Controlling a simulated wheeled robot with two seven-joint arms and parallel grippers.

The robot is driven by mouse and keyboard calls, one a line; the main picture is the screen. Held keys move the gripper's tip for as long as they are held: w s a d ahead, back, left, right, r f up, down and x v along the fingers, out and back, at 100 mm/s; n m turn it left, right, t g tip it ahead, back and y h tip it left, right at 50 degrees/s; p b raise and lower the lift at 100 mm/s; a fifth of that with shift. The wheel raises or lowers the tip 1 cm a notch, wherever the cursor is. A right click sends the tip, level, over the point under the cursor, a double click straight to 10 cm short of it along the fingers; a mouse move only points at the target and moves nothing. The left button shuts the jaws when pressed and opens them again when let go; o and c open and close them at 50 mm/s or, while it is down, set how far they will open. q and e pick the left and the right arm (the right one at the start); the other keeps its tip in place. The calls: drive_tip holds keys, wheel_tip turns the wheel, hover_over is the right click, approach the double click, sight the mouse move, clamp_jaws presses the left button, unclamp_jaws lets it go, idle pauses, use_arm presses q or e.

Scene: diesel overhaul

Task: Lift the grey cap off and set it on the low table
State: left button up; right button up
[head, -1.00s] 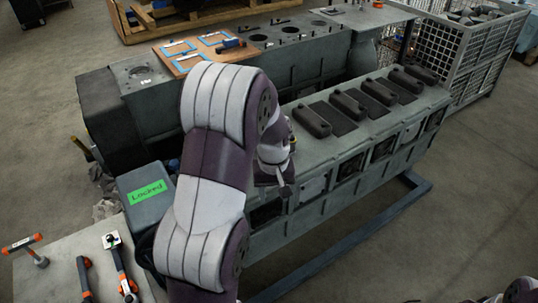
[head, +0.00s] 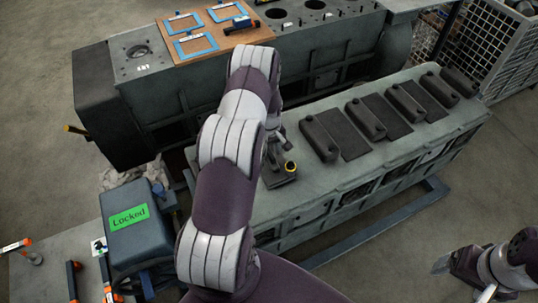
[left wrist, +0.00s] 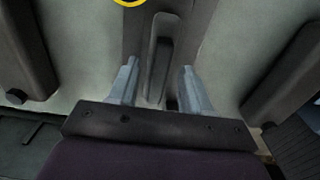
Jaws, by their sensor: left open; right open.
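Several dark grey caps (head: 319,138) lie in a row on the long grey engine block (head: 345,172). My left gripper (left wrist: 160,88) is open. In the left wrist view a narrow dark upright bar (left wrist: 158,55) shows between and beyond its fingers; I cannot tell whether they touch it. In the head view my left arm hides most of this gripper. My right gripper (head: 463,280) is open and empty at lower right, away from the block. A low table (head: 35,278) is at lower left.
A grey box with a green "Locked" label (head: 128,216) stands beside the low table, which holds several orange-and-black tools (head: 74,280). A second engine block (head: 145,68) with a wooden board (head: 240,42) stands behind. A wire cage (head: 490,45) is at upper right.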

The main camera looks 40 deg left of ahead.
use_arm(q)
drive_tip(key=shift+w+a+f, duration=0.2)
drive_tip(key=shift+a+f, duration=0.05)
drive_tip(key=shift+c, duration=0.7)
clamp_jaws()
drive_tip(key=shift+r, duration=0.1)
use_arm(e)
drive_tip(key=shift+w+a, duration=0.25)
drive_tip(key=shift+f, duration=0.1)
